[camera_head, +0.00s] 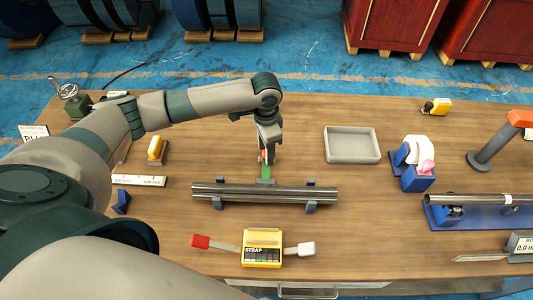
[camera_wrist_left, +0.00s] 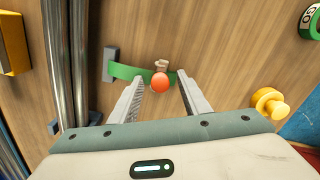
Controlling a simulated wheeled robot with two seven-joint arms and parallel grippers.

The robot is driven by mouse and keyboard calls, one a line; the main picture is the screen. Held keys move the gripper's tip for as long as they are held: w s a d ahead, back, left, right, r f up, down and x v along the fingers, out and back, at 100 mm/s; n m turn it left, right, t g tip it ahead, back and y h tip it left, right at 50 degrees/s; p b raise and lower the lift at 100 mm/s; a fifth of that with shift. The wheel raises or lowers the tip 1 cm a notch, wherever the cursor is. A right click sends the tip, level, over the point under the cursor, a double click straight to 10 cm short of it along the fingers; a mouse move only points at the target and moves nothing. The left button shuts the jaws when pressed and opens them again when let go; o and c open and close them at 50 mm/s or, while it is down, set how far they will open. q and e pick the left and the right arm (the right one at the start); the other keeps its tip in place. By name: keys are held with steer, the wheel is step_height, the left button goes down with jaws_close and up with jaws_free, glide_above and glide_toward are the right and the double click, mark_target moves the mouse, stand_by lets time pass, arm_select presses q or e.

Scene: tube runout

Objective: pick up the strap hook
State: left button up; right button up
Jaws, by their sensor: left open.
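What looks like the strap hook, a green curved strip (camera_wrist_left: 130,72) with an orange ball (camera_wrist_left: 160,83) on its end, lies beside the tubes in the left wrist view. In the head view the green piece (camera_head: 266,172) shows just behind the tubes. My left gripper (camera_head: 266,150) points down over it, jaws open. In the left wrist view the fingers (camera_wrist_left: 161,88) stand either side of the ball, with gaps visible; I cannot tell whether they touch the strip. My right gripper is not in view.
Steel tubes (camera_head: 235,191) rest on grey supports in front of the gripper. A yellow STRAP box (camera_head: 262,255) with red and white-ended arms is nearer. An empty grey tray (camera_head: 352,157) and a blue holder (camera_head: 417,181) stand right. A yellow knob (camera_wrist_left: 268,101) shows in the wrist view.

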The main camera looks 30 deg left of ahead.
arm_select(q)
steer(key=shift+f, duration=0.55)
jaws_close()
steer(key=shift+r, duration=0.15)
steer(key=shift+r+b, duration=0.3)
steer(key=shift+r, duration=0.25)
step_height(320, 180, up, 2)
steer(key=shift+w+r+b, duration=0.1)
steer(key=shift+r+b, duration=0.05)
steer(key=shift+b, duration=0.4)
steer(key=d+r+b, duration=0.3)
steer(key=d+r, duration=0.4)
steer(key=d, duration=0.4)
steer(key=shift+d+r, duration=0.2)
steer(key=shift+d, duration=0.15)
